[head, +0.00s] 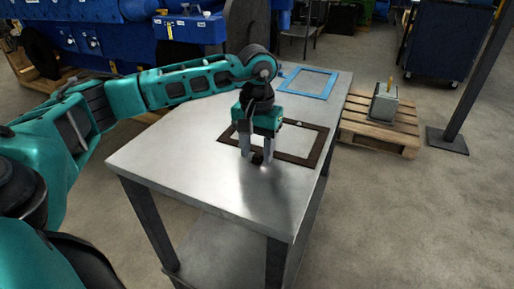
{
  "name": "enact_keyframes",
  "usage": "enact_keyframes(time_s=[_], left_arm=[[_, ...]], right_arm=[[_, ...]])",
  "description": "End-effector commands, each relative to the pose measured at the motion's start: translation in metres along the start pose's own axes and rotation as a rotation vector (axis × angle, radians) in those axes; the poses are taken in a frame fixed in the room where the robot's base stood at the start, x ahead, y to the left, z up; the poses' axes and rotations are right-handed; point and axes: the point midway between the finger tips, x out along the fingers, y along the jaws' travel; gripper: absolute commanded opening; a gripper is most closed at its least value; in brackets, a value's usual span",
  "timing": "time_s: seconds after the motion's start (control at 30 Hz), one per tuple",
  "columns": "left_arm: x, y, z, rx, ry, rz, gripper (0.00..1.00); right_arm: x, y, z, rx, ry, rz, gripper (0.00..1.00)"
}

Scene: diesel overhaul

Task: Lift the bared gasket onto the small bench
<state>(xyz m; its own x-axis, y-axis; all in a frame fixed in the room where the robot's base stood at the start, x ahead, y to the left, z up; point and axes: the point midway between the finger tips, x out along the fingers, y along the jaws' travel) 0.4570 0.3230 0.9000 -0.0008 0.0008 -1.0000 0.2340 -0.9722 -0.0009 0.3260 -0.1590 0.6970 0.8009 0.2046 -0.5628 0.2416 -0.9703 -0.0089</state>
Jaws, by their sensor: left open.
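A dark brown rectangular frame, which looks like the gasket (297,159), lies flat on a grey metal-topped table (190,183). My left gripper (257,157) points down over the frame's near-left part. Its two fingers are apart, with a small dark piece showing between the tips. I cannot tell whether the fingers touch the frame. The gripper hides part of the frame's left side. A blue rectangular frame (310,84) lies flat farther back on the same table. My right gripper is not in view. Which piece is the small bench is unclear.
A wooden pallet (378,139) with a grey block (383,104) stands right of the table. A dark post (472,80) and a blue cabinet (440,45) are farther right. Blue machinery (110,40) fills the back left. The table's near end is clear.

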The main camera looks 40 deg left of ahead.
Motion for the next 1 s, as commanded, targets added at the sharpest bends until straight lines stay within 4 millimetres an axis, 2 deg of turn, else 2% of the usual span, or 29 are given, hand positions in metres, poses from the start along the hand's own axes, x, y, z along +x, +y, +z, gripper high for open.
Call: enact_keyframes(time_s=[0.17, 0.4, 0.6, 0.77, 1.0], left_arm=[[-0.025, 0.001, -0.001, 0.000, 0.005, 0.002, 0.48], [-0.079, 0.001, -0.001, 0.001, 0.006, 0.002, 0.48], [-0.113, 0.000, -0.001, 0.000, 0.004, 0.002, 0.48], [-0.126, 0.000, 0.000, 0.000, 0.002, 0.002, 0.48], [-0.128, 0.000, 0.000, 0.000, 0.001, 0.001, 0.48]], right_arm=[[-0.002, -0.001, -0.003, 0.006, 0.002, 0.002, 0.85], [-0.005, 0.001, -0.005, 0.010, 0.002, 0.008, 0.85], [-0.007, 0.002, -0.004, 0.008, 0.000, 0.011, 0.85], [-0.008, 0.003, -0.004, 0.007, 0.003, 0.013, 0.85], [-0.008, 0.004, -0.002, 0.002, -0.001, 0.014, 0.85]])
